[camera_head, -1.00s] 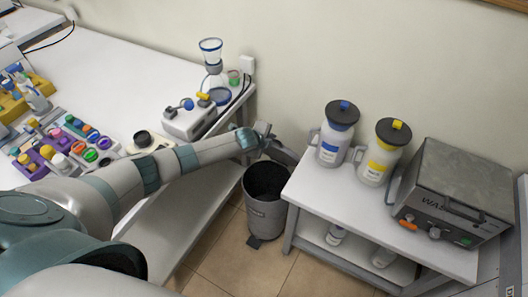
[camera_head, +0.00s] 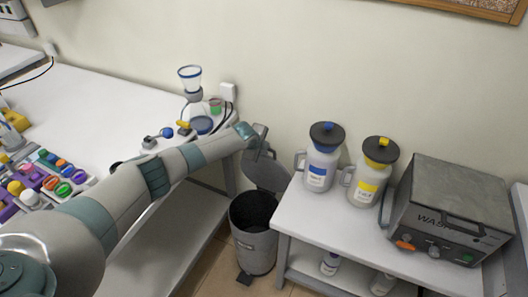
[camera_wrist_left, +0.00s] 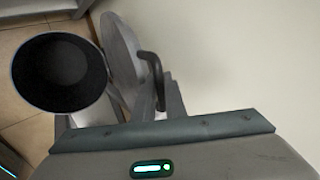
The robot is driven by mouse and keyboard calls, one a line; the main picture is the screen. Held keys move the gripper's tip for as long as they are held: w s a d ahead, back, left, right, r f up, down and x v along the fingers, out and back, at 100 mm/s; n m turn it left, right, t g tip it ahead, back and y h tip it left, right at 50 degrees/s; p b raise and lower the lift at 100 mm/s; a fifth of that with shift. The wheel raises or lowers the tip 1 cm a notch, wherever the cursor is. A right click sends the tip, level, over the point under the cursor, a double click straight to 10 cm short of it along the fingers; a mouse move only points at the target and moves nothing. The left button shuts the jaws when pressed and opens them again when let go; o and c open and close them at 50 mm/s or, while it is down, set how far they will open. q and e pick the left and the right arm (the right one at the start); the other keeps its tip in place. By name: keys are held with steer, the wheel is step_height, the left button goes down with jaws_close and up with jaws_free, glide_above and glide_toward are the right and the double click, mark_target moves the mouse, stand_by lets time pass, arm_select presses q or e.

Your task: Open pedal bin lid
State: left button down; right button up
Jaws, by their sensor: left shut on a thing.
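The pedal bin (camera_head: 256,245) is a dark grey round bin on the floor between the two tables, with a black pedal (camera_head: 245,278) at its front. Its mouth is open and dark inside. The grey lid (camera_head: 268,173) stands raised and tilted at the back of the bin. My left gripper (camera_head: 259,150) is at the lid's upper edge, shut on it; the fingers are partly hidden by my wrist. In the left wrist view, the bin's open mouth (camera_wrist_left: 60,75) is at left and the lid (camera_wrist_left: 121,50) stands beside it. My right gripper is not in view.
A white side table (camera_head: 325,230) stands close at right with two lidded jugs (camera_head: 321,160) and a grey metal device (camera_head: 452,210). A long white bench (camera_head: 90,110) with lab items is at left. The wall is close behind the bin.

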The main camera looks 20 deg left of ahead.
arm_select(q)
steer(key=shift+a+r, duration=0.1)
steer(key=c, duration=1.8)
jaws_free()
steer(key=shift+s, duration=0.1)
